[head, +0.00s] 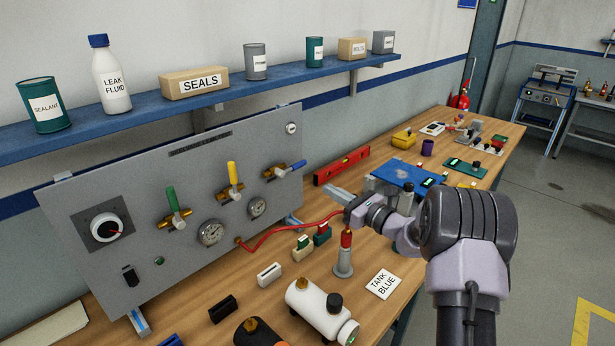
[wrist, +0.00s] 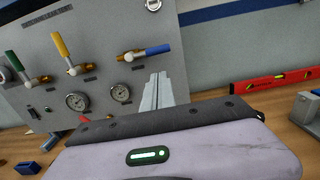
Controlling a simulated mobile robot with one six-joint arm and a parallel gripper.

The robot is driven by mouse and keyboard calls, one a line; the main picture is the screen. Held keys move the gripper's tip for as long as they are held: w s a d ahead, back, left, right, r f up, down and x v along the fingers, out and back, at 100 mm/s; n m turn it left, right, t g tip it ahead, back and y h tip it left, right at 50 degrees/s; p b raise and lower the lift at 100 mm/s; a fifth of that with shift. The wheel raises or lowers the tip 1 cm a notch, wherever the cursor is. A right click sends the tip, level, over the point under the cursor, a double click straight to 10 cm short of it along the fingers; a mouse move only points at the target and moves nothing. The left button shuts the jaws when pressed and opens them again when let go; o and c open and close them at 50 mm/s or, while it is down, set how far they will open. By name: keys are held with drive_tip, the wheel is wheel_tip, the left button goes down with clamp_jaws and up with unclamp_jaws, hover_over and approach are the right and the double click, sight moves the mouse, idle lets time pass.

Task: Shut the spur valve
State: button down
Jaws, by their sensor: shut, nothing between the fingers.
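A grey panel (head: 85,255) carries three brass valves in a row. The green handle (head: 173,200) and yellow handle (head: 233,174) stand nearly upright; the blue handle (head: 292,167) lies roughly level, pointing right. The wrist view also shows the green (wrist: 15,61), yellow (wrist: 61,45) and blue (wrist: 158,49) handles. The labels are too small to read, so I cannot tell which valve is the spur. My gripper (head: 334,192) is shut and empty, in front of the panel's right side. In the wrist view its fingertips (wrist: 158,80) appear below the blue handle, apart from it.
A red hose (head: 280,231) runs from the panel towards a spot behind my gripper. A red-topped grey stand (head: 344,260), a white tank (head: 318,308) and a "TANK BLUE" card (head: 382,284) lie in front. A red level (head: 342,166) lies behind. A blue shelf (head: 150,118) overhangs the panel.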

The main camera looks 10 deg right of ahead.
sight(294, 167)
drive_tip(key=b+x, duration=0.1)
drive_tip(key=x, duration=0.9)
